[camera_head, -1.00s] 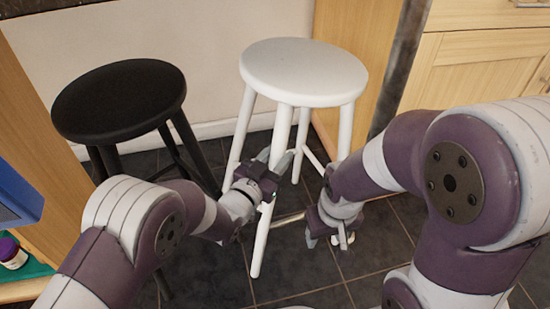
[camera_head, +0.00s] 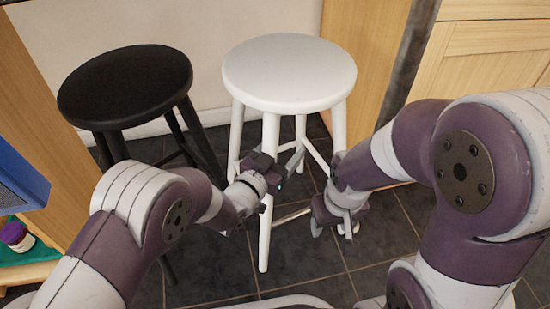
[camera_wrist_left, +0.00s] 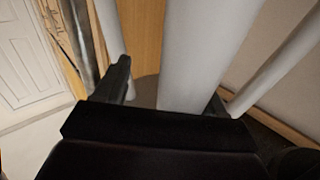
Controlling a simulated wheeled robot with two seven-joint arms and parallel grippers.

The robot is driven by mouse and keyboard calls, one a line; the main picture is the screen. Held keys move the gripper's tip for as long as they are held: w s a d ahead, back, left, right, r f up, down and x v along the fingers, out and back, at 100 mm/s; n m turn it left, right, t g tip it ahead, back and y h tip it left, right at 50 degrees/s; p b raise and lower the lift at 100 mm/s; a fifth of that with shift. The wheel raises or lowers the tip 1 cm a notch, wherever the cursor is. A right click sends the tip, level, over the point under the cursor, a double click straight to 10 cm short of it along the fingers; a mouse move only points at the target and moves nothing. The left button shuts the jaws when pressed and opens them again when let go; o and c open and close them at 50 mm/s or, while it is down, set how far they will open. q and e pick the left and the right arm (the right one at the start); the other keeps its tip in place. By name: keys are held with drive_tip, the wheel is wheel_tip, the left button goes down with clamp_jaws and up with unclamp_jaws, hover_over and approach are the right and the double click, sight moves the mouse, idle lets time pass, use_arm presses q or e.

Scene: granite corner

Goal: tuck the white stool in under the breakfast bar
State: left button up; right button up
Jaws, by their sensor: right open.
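The white stool (camera_head: 289,72) stands in front of me on dark floor tiles, its round seat below my head camera. My left gripper (camera_head: 276,162) is at its front leg, below the seat. In the left wrist view the white leg (camera_wrist_left: 188,55) passes between the two fingers (camera_wrist_left: 168,92), with a gap showing beside the left finger, so the jaws look open around it. My right gripper (camera_head: 334,222) is open, low beside the stool's right leg; whether it touches is unclear. I cannot make out the breakfast bar's top; wooden panels (camera_head: 362,50) stand behind.
A black stool (camera_head: 125,85) stands close on the left. A wooden panel (camera_head: 30,95) and a blue object (camera_head: 20,180) are at the left edge. Wooden cabinets (camera_head: 490,60) are at the right. Tiles (camera_head: 390,225) to the right of the white stool are bare.

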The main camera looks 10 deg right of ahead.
use_arm(q)
drive_tip(key=p+v, duration=0.5)
drive_tip(key=v, duration=0.7)
drive_tip(key=shift+s+p, duration=0.2)
drive_tip(key=shift+p, duration=0.2)
use_arm(e)
wheel_tip(320, 180, up, 6)
drive_tip(key=shift+r, duration=0.2)
drive_tip(key=shift+c, duration=0.4)
